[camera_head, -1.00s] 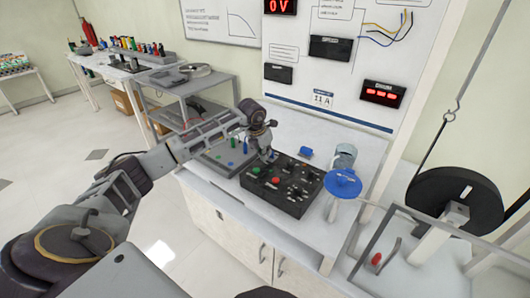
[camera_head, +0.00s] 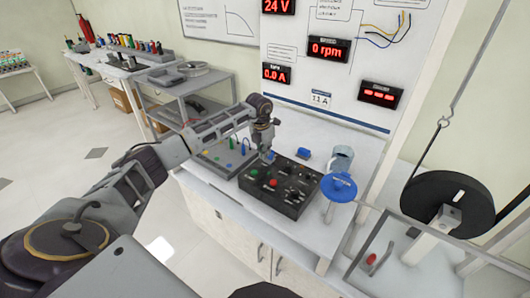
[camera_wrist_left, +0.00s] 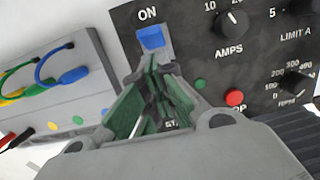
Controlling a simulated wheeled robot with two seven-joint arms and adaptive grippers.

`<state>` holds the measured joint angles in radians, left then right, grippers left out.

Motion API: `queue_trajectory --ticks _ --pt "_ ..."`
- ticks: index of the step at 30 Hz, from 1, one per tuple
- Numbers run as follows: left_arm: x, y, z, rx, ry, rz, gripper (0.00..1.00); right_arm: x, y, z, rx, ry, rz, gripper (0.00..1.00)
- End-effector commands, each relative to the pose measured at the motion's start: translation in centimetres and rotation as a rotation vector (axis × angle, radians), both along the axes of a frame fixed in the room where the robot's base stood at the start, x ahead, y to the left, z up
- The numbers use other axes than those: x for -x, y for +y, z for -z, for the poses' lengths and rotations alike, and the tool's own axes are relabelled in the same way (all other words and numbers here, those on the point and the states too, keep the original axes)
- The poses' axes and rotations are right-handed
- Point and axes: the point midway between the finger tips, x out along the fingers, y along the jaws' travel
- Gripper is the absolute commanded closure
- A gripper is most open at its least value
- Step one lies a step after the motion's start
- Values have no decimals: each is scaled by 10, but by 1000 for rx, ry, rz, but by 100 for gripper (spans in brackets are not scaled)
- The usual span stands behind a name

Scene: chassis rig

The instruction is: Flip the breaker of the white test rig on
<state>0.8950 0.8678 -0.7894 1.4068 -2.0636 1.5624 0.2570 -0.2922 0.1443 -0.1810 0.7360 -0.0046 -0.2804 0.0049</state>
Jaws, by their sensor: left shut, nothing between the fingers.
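The white test rig has an upright white panel (camera_head: 345,75) with lit red displays reading 24 V, 0 rpm and 0.0 A. A black control box (camera_head: 298,205) with knobs, a red button and a green button sits on the bench in front of it. In the left wrist view a blue switch (camera_wrist_left: 151,38) sits under the word ON on this box. My left gripper (camera_head: 268,157) is shut and empty over the back left part of the box. In the left wrist view its green-padded fingertips (camera_wrist_left: 153,72) are just below the blue switch; contact cannot be told.
A grey socket board (camera_wrist_left: 60,100) with coloured leads lies left of the box. A blue round-topped part (camera_head: 338,187) and a clear cup (camera_head: 341,158) stand to its right. A black wheel (camera_head: 447,203) is further right. Floor at left is clear.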

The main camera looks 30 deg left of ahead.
Motion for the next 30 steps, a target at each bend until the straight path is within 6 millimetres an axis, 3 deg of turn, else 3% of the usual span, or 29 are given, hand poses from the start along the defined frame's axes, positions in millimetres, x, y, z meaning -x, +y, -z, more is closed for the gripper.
queue_trajectory --ticks 30 --pt "0 0 -16 0 -1 0 100 1 0 -11 -1 2 0 60"
